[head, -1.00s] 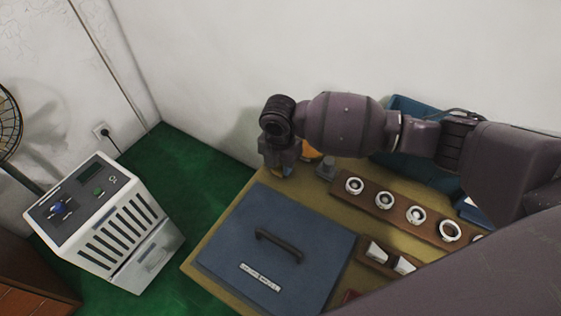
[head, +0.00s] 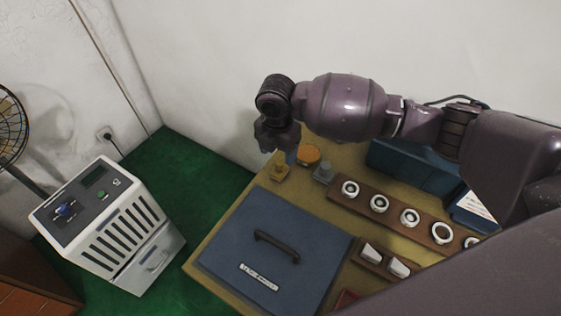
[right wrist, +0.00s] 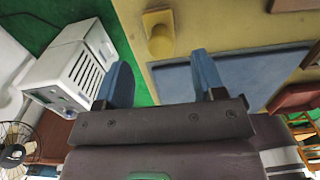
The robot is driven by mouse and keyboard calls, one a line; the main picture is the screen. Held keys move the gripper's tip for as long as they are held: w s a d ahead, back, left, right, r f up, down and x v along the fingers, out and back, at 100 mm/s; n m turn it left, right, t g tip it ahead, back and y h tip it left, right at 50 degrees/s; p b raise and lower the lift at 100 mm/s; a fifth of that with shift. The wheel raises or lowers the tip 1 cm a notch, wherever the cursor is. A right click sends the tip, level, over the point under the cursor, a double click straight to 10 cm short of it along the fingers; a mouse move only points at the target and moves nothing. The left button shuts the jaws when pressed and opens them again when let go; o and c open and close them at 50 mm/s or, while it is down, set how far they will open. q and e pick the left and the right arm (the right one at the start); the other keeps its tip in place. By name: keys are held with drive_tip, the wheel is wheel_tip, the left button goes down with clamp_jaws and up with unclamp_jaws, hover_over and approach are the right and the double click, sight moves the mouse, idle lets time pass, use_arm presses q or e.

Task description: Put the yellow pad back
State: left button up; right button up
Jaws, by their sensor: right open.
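The yellow pad (head: 280,170), a small block with a knob on top, stands upright on the tan table at its far left, beyond the blue lidded panel (head: 270,245). It also shows in the right wrist view (right wrist: 160,36), ahead of the fingers. My right gripper (head: 280,146) is above and just behind the pad in the head view, partly hidden by its own wrist. In the right wrist view its two blue fingers (right wrist: 162,80) are apart with nothing between them. My left gripper is in no view.
A grey knobbed block (head: 323,171) and an orange round tin (head: 308,154) stand near the pad. A wooden rack (head: 395,222) of bearing rings lies to the right. A white machine (head: 105,225) stands left on the green surface. A blue box (head: 410,165) is at the back.

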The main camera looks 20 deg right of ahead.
sight(278, 162)
wheel_tip(278, 162, up, 5)
drive_tip(key=shift+r+p, duration=0.1)
drive_tip(key=shift+p, duration=0.35)
drive_tip(key=shift+s+a, duration=0.1)
